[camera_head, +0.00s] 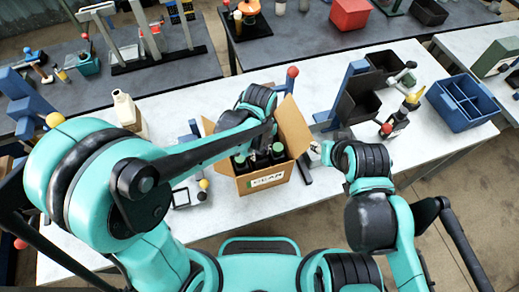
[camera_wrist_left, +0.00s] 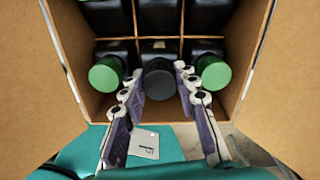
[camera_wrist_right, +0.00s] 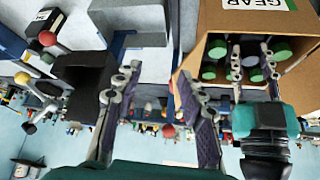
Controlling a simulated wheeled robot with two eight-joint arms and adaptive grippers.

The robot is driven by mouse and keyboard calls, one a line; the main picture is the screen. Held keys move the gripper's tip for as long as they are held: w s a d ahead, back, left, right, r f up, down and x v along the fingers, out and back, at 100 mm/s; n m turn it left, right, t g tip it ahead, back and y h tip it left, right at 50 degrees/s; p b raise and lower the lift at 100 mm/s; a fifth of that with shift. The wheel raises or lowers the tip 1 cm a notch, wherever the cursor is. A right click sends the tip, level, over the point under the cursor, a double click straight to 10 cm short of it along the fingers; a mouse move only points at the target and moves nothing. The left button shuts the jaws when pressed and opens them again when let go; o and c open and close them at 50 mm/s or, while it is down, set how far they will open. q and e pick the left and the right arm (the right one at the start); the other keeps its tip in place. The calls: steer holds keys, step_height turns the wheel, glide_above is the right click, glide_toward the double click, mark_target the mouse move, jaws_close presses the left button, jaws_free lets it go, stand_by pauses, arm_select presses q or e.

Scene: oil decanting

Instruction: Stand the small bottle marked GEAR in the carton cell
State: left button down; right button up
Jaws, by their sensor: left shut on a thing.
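The open carton (camera_head: 240,186) marked GEAR stands on the white table, with its flaps up. Inside it, dividers part cells that hold dark bottles, some with green caps. In the left wrist view my left gripper (camera_wrist_left: 158,84) is shut on a small bottle with a dark grey cap (camera_wrist_left: 158,79). This bottle is in the near middle cell between two green-capped bottles (camera_wrist_left: 106,75). Its label is not visible and its base is hidden. My right gripper (camera_wrist_right: 160,92) is open and empty, outside the carton at its right in the head view.
A cream jug (camera_head: 126,110) stands behind the carton at left. Dark bins (camera_head: 357,103) and a blue divided crate (camera_head: 462,103) are to the right. A small device (camera_head: 181,198) lies left of the carton. The front table strip right of the carton is fairly clear.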

arm_select(q)
steer(key=shift+f+b, duration=0.55)
steer(key=shift+f, duration=0.15)
steer(key=c, duration=1.1)
jaws_free()
steer(key=shift+o, duration=0.2)
step_height(320, 180, up, 12)
steer(key=shift+r, duration=0.1)
